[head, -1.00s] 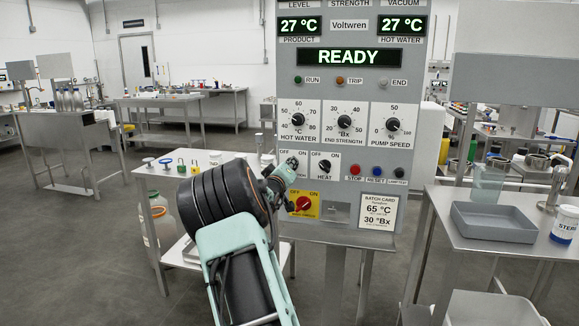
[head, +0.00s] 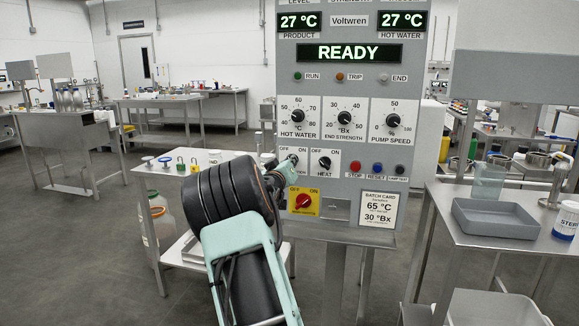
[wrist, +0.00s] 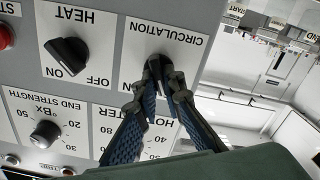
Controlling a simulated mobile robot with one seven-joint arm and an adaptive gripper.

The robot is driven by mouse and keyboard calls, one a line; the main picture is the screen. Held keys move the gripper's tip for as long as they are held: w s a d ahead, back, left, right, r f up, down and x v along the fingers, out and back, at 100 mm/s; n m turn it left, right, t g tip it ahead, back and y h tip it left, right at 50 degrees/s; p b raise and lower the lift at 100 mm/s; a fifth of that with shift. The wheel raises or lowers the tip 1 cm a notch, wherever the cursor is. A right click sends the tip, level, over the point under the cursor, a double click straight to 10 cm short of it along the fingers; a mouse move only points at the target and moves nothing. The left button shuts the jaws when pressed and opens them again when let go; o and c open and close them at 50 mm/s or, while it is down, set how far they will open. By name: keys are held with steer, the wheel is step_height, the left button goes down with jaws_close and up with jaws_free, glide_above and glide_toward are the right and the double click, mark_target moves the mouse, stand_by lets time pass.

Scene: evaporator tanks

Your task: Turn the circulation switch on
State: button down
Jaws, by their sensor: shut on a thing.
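The circulation switch is a black knob (wrist: 160,60) on a white plate labelled CIRCULATION, upside down in the wrist view. My gripper (wrist: 158,73) is shut on this knob, its blue-padded fingers around it and hiding much of it. The ON mark shows left of the fingers in the wrist view; the fingers cover the knob's pointer, so its setting cannot be told there.
The black heat knob (wrist: 65,56) is beside it. It also shows in the head view (head: 324,162). Below is a red main switch (head: 304,202) on yellow; the stop button (head: 355,168) is to the right. The display (head: 349,53) reads READY. A side table (head: 205,172) stands left.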

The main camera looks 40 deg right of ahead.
steer(key=m+b, duration=0.2)
steer(key=m, duration=0.2)
steer(key=m+b, duration=0.3)
steer(key=m, duration=0.2)
steer(key=m+b, duration=0.2)
steer(key=m, duration=0.3)
steer(key=shift+s+d+f, duration=0.1)
steer(key=shift+s+d, duration=0.05)
steer(key=shift+s, duration=0.1)
steer(key=shift+m+b, duration=0.3)
steer(key=c, duration=2.3)
jaws_free()
steer(key=v, duration=1.2)
